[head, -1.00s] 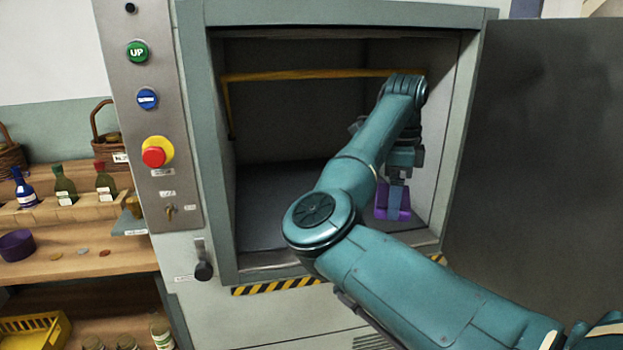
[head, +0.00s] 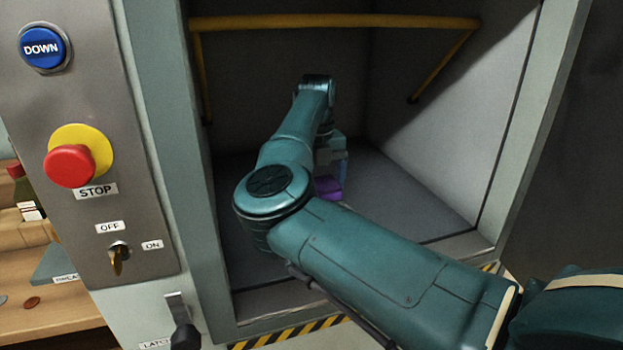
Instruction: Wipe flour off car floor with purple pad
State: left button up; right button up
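The car floor (head: 420,200) is a dark grey panel inside the open lift car. I cannot make out flour on the part that shows; my arm covers much of the left and middle. The purple pad (head: 329,188) is at the middle of the floor, half hidden behind my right forearm. It looks low, at or just above the floor; I cannot tell if it touches. My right gripper (head: 339,170) points down above the pad and appears shut on it, though the fingers are partly hidden. My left gripper is out of view.
A yellow rail (head: 335,22) crosses the car above my arm. The sill has a striped edge (head: 290,333). Left of the opening is a panel with a blue DOWN button (head: 45,48), a red STOP button (head: 70,166) and a key switch (head: 118,258). The right side of the floor is clear.

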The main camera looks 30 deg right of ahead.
jog(key=shift+s+f, duration=0.1)
jog(key=shift+f, duration=0.35)
notch_tip(320, 180, down, 4)
jog(key=b, duration=0.3)
jog(key=shift+r, duration=0.2)
jog(key=shift+f, duration=0.45)
pick_arm(q)
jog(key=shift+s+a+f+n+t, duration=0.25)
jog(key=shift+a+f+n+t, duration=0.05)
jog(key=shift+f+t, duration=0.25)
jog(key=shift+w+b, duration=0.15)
jog(key=shift+b, duration=0.15)
pick_arm(e)
jog(key=shift+f, duration=0.1)
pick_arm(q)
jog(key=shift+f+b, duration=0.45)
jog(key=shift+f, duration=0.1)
pick_arm(e)
jog(key=shift+f, duration=0.95)
